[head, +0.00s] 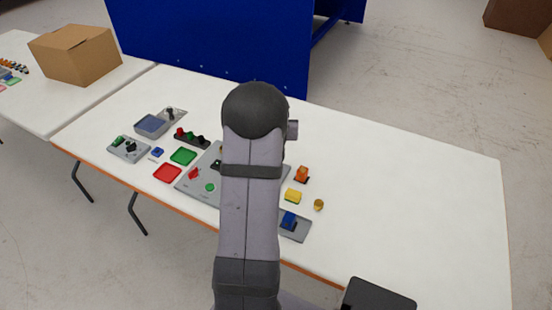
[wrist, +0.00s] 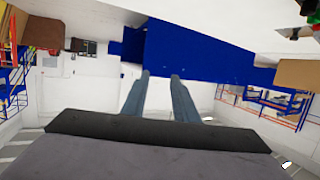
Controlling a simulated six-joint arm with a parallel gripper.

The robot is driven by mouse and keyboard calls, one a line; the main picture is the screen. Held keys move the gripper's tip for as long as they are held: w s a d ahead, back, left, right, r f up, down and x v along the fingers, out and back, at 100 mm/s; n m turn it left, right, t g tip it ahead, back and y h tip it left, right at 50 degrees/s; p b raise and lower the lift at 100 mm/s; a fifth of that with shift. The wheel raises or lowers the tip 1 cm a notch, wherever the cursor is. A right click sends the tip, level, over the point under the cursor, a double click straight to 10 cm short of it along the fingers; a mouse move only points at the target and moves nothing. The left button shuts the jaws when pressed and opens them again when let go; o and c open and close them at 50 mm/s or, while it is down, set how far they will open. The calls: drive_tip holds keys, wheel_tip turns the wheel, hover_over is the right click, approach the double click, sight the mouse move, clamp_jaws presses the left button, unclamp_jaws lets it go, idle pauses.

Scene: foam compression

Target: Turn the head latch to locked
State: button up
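I cannot tell for sure which part is the head latch. A large grey panel (head: 184,184) on the white table carries a red lever (head: 193,174) and a green button (head: 210,187); my arm hides much of its right side. In the wrist view, the two fingers of my gripper (wrist: 160,75) stand apart with an empty gap between them. They point at a blue wall and touch nothing. My gripper is hidden behind my arm in the head view.
The table's right half (head: 420,200) is clear.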

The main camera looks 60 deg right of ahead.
drive_tip(key=s+a+f+g+y, duration=0.3)
drive_tip(key=a+f+g+y, duration=0.1)
drive_tip(key=a+f+y, duration=0.5)
drive_tip(key=shift+y, duration=0.4)
drive_tip(key=shift+d+p+x, duration=0.25)
drive_tip(key=shift+p+x, duration=0.2)
drive_tip(key=shift+x, duration=1.65)
drive_tip(key=shift+d+p+x, duration=0.25)
drive_tip(key=shift+p+x, duration=0.15)
drive_tip(key=shift+x, duration=1.7)
drive_tip(key=shift+r, duration=0.2)
clamp_jaws()
